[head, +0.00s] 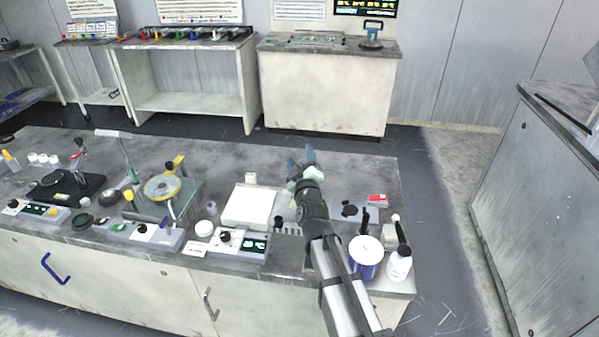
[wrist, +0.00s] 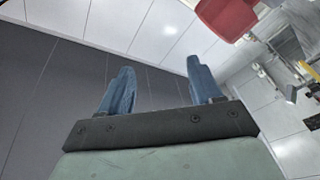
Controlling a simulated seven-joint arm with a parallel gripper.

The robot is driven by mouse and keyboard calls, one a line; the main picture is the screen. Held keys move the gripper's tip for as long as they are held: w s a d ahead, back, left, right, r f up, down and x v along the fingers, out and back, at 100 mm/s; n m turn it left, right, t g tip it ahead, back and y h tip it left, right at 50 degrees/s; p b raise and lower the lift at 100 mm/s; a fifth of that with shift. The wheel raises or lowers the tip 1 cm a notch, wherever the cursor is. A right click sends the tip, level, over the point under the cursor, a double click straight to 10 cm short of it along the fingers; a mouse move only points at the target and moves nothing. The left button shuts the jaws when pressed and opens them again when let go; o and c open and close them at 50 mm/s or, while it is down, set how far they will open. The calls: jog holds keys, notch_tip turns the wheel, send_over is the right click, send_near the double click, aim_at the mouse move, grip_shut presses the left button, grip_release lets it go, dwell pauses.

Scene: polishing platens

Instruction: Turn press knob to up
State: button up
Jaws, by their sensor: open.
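Several control boxes with dark knobs stand along the bench's front edge in the head view: a left knob (head: 13,204), a middle knob (head: 143,228) and a right knob (head: 225,237) beside a green display. No label is readable, so I cannot tell which is the press knob, nor its setting. My gripper (head: 301,158) is raised above the bench, right of the white block, with its blue fingers pointing away toward the back. In the wrist view my gripper (wrist: 160,80) is open, with nothing between the fingers. No knob shows there.
On the bench are a white square block (head: 250,206), a yellow-topped round platen (head: 162,187), a blue-and-white tub (head: 366,258) and a white bottle (head: 399,263). A back cabinet (head: 325,95) stands across the aisle. A red object (wrist: 228,16) shows in the wrist view.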

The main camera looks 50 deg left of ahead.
jog(key=s+m, duration=0.3)
jog(key=s, duration=0.3)
jog(key=s+d+f+m+t+h, duration=0.2)
jog(key=d+f+m+t+h, duration=0.15)
jog(key=d+f+m, duration=0.4)
jog(key=shift+m+g, duration=0.35)
jog(key=shift+g, duration=0.1)
jog(key=x, duration=1.3)
jog(key=shift+w+r, duration=0.35)
jog(key=shift+w, duration=0.05)
jog(key=c, duration=1)
